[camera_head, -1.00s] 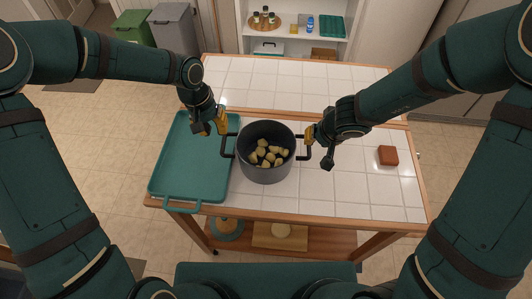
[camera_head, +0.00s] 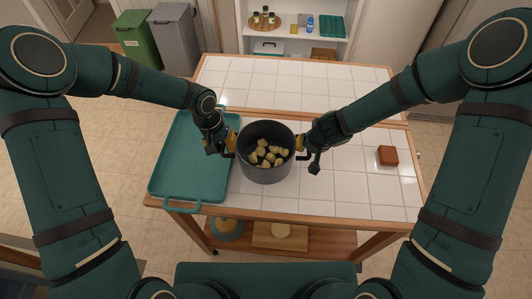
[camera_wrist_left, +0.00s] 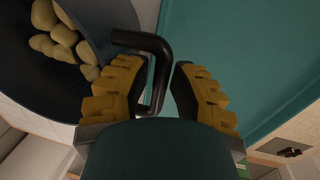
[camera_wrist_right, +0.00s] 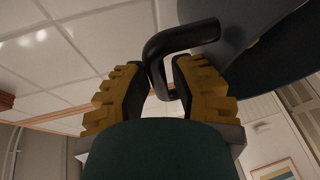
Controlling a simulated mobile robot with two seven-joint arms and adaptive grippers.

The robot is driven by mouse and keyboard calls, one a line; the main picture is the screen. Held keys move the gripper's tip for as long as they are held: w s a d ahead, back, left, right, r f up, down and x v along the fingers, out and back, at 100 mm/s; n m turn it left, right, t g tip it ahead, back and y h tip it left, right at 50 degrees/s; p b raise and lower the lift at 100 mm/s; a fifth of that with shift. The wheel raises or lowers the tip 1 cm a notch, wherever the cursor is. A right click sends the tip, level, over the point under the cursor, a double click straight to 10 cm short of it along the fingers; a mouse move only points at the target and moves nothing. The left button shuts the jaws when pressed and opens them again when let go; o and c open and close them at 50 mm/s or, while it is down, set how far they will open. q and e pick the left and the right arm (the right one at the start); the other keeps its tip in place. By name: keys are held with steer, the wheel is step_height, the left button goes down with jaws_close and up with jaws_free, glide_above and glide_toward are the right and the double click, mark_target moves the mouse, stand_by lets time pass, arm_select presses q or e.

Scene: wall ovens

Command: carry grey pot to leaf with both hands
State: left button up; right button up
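The dark grey pot (camera_head: 266,174) stands upright on the tiled worktop (camera_head: 345,190), with pale potato-like lumps inside. A second tiled section, probably the leaf (camera_head: 290,86), lies behind it beyond a wooden strip. My left gripper (camera_head: 229,147) is at the pot's left handle. In the left wrist view the black handle (camera_wrist_left: 160,72) lies between its yellow fingers, with a gap to the right finger. My right gripper (camera_head: 302,144) is at the other handle. In the right wrist view that handle (camera_wrist_right: 180,38) passes between the fingers, which look apart.
A teal tray (camera_head: 188,185) lies left of the pot, close to my left gripper. A red-brown block (camera_head: 388,155) sits on the worktop at the right. The far tiled section looks clear. Two bins (camera_head: 172,38) and a shelf (camera_head: 290,42) stand behind.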

arm_select(q)
jaws_close()
arm_select(e)
jaws_close()
arm_select(q)
steer(key=shift+r, duration=0.1)
arm_select(e)
steer(key=shift+r, duration=0.1)
